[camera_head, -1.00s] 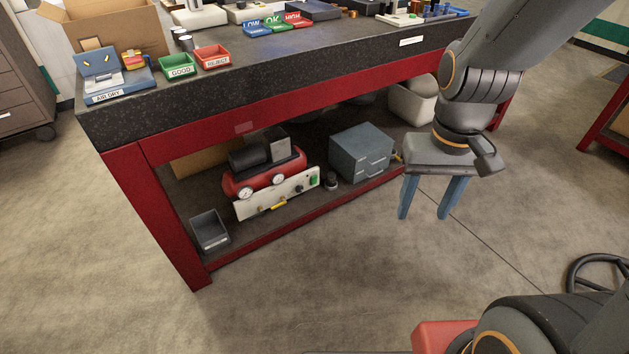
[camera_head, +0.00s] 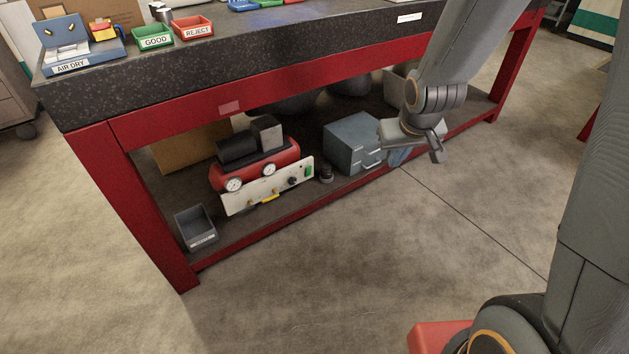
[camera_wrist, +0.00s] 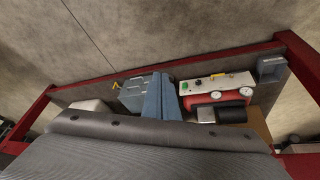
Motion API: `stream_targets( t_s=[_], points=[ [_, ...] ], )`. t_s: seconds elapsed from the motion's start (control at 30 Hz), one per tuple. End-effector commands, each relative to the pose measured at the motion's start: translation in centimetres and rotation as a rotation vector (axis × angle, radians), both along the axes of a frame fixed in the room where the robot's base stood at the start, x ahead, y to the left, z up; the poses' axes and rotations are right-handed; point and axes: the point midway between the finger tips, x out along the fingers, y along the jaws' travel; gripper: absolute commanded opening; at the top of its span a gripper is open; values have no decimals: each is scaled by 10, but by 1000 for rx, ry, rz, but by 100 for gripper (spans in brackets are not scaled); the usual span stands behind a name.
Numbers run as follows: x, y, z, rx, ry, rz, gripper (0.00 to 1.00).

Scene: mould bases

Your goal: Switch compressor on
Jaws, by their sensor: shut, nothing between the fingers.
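The red compressor (camera_head: 255,170) with black and grey parts on top stands on the lower shelf under the bench. Its white front panel (camera_head: 250,196) carries gauges, a yellow handle, a dark knob and a green switch (camera_head: 308,171) at the right end. In the wrist view the compressor (camera_wrist: 210,98) is right of the fingers, with the green switch (camera_wrist: 185,87) near them. My gripper (camera_head: 397,158) is at the shelf's front, right of the compressor and beside the grey-blue box. Its blue fingers (camera_wrist: 163,98) are together with nothing between them; they are mostly hidden in the head view.
A grey-blue metal box (camera_head: 352,142) stands right of the compressor, with a small dark round object (camera_head: 326,173) between them. A grey bin (camera_head: 195,228) sits at the shelf's left. The red bench beam (camera_head: 230,107) runs above. The floor in front (camera_head: 330,260) is clear.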

Motion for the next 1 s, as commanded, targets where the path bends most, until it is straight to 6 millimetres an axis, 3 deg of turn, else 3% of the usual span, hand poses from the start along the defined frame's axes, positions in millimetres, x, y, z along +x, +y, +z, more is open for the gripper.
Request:
stream_targets(
  t_s=[0.03,0.3,0.5,0.8,1.0],
  points=[
    [19,1,-22,2,-29,13,0],
    [109,11,-92,16,-229,94,0],
    [167,24,-143,43,-375,157,0],
    [234,48,-220,111,-588,248,0],
    [265,66,-270,174,-729,305,0]
  ],
)
